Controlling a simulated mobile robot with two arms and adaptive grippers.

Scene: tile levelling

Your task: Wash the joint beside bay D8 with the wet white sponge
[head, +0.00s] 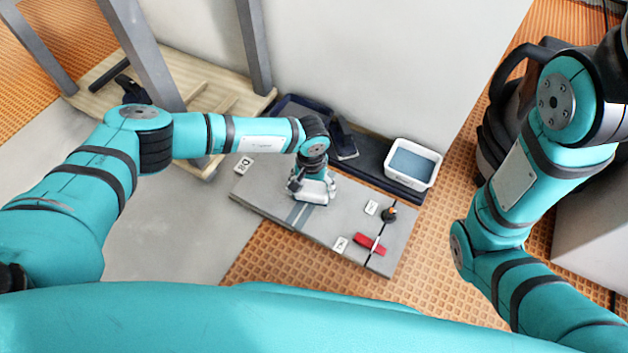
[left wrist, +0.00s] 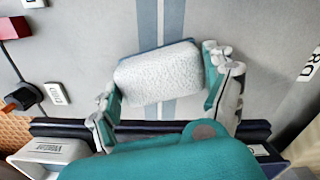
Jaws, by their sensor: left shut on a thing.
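The white sponge (left wrist: 158,76) is held between both fingers of my left gripper (left wrist: 165,85) in the left wrist view. In the head view the left gripper (head: 313,190) is low over the grey tiles, and the sponge is hard to tell from it. The joint shows as a light line between two blue-grey bands (left wrist: 160,22). It runs under the sponge and shows on both sides of it; it also shows in the head view (head: 298,214). The D8 label (head: 244,165) lies near the left end of the tiles. I cannot tell whether the sponge touches the tiles. My right gripper is outside the views.
A white basin of water (head: 412,164) stands on a dark tray behind the tiles, at right. A red piece (head: 369,244), an orange-and-black knob (head: 389,214) and small labels lie on the right tiles. A wooden pallet (head: 190,85) with grey posts stands at left.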

